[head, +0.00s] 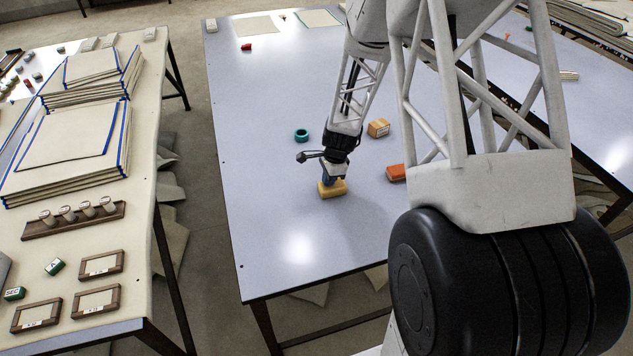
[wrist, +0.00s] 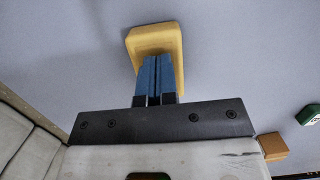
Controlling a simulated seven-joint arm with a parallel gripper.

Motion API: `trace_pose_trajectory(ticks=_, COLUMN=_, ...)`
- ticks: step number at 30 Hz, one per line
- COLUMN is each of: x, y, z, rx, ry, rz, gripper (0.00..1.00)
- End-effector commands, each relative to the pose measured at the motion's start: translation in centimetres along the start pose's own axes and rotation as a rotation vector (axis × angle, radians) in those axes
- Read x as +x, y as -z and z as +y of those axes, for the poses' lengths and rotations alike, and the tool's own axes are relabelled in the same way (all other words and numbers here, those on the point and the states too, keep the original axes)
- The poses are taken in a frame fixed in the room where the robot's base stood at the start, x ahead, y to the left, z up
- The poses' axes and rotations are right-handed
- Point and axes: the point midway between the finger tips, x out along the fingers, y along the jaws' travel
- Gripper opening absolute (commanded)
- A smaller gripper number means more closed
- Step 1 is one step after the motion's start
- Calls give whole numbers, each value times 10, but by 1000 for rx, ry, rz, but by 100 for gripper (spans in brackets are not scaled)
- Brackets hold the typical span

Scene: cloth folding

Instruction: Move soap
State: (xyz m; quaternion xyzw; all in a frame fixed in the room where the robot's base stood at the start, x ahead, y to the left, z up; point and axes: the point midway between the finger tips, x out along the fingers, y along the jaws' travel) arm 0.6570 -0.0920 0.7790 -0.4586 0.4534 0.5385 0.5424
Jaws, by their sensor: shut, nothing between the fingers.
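A yellow block (head: 333,188), likely the soap, lies on the grey-blue table (head: 265,230). It also shows in the wrist view (wrist: 156,39), just past my fingertips. My gripper (head: 330,178) is shut, with its two blue fingers side by side and nothing between them. In the wrist view the fingers (wrist: 158,58) overlap the near part of the yellow block. I cannot tell whether the fingertips touch it or hover just above it.
A small red piece (head: 246,47) is farther back. The table's front left is clear. A cream table (head: 140,215) stands to the left, across a gap.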

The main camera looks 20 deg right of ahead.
Motion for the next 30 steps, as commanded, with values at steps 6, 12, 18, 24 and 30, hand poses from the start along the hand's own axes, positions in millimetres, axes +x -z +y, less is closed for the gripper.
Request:
trace_pose_trajectory(ticks=6, x=9, y=34, z=12, rx=8, ry=-24, rz=-4, gripper=0)
trace_pose_trajectory(ticks=12, x=4, y=62, z=12, rx=8, ry=-23, rz=-4, gripper=0)
trace_pose_trajectory(ticks=18, x=0, y=88, z=12, rx=8, ry=-23, rz=-5, gripper=0)
trace_pose_trajectory(ticks=24, x=-2, y=97, z=12, rx=6, ry=-23, rz=-5, gripper=0)
trace_pose_trajectory(ticks=30, x=-2, y=97, z=12, rx=6, ry=-23, rz=-5, gripper=0)
